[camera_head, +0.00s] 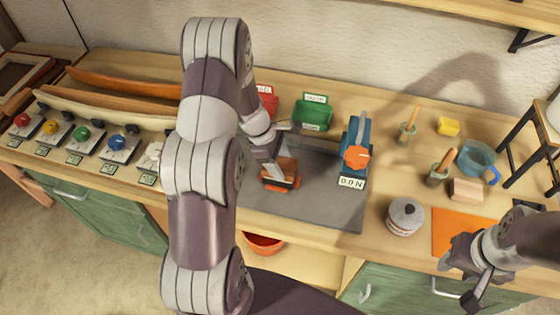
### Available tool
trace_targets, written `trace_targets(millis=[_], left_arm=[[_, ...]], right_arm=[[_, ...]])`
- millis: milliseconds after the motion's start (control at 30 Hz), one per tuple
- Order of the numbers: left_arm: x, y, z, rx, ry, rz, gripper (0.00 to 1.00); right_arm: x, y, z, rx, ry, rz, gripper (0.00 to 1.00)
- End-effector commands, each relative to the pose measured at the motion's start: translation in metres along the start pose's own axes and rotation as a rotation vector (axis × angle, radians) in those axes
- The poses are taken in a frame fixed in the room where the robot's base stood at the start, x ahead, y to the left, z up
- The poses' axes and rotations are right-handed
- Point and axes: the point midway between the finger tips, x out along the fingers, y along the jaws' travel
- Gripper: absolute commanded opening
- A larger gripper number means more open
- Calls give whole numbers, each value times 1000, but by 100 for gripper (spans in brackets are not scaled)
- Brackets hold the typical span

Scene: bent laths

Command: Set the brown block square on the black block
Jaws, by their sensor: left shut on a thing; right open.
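My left gripper (271,160) reaches down over the grey mat and is shut on the brown block (285,168). The block is partly hidden by the fingers. An orange piece (284,184) shows just under and in front of the block; I cannot tell whether they touch. I cannot make out the black block clearly; it may be hidden under the brown block or by my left arm. My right gripper (470,283) is open and empty at the lower right, in front of the orange mat.
A blue device with an orange knob (356,158) stands right of the block on the grey mat (318,205). Green (314,113) and red (267,100) bins stand behind. A lidded jar (405,216), wooden block (466,190) and blue jug (478,158) are at right. Bent laths (125,82) lie left.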

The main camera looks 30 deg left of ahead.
Motion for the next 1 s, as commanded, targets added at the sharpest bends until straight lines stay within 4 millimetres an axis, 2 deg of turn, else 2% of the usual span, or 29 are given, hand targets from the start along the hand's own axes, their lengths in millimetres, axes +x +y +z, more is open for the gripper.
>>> trace_targets(millis=[567,600,667,700,1000], left_arm=[[11,0,-5,0,0,0,32],[10,0,-4,1,0,0,70],[10,0,-4,1,0,0,89],[10,0,-4,1,0,0,93],[7,0,-4,1,0,2,93]], right_arm=[[9,0,1,0,0,0,43],[8,0,1,0,0,0,43],[8,0,1,0,0,0,43],[8,0,1,0,0,0,43],[8,0,1,0,0,0,43]])
